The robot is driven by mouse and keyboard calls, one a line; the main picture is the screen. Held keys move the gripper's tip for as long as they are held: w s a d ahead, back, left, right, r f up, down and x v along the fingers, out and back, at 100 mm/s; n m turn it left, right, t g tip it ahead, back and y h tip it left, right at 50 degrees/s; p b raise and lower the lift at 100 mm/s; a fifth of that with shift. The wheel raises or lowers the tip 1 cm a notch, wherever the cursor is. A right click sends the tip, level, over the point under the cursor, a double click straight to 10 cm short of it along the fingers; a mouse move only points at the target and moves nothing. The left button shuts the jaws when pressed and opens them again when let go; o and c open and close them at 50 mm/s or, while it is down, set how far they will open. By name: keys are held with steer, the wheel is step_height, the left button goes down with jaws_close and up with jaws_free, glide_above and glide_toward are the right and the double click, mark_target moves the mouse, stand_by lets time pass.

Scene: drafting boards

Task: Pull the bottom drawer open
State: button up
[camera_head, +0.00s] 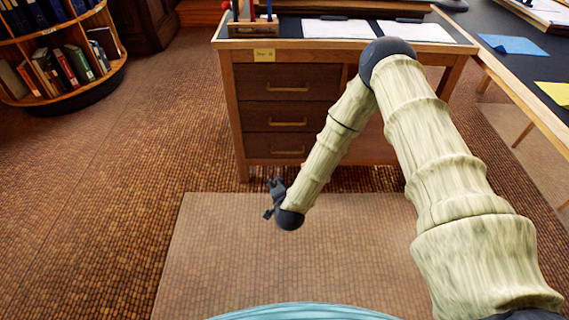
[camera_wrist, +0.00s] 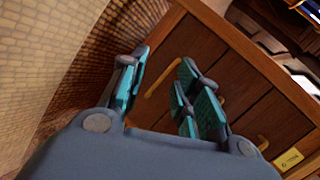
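The bottom drawer (camera_head: 261,145) is the lowest of three dark wooden drawers in the desk, and its front looks flush. Its brass handle (camera_head: 288,152) is a horizontal bar. My gripper (camera_head: 273,197) is low above the floor, in front of the drawers and apart from them. In the wrist view my gripper (camera_wrist: 160,68) is open and empty, with teal pads on its fingers. The bottom drawer's handle (camera_wrist: 163,80) shows between the fingers there, slanted and beyond the fingertips. The right finger hides part of the drawer fronts.
The middle drawer (camera_head: 262,116) and top drawer (camera_head: 262,81) look shut, under a yellow label (camera_head: 264,55). A round bookshelf (camera_head: 85,95) stands at left, and another table (camera_head: 500,65) at right. A pale mat (camera_head: 220,260) lies on the floor. Floor left of the desk is clear.

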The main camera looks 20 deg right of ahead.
steer(key=w+d+f+m+t+h+b, duration=0.3)
steer(key=w+d+m+b, duration=0.25)
steer(key=w+b, duration=0.35)
steer(key=b, duration=0.4)
glide_above(284, 155)
steer(key=f+v, duration=0.1)
steer(key=v, duration=0.3)
steer(key=shift+f+m, duration=0.35)
steer(key=shift+f, duration=0.2)
jaws_close()
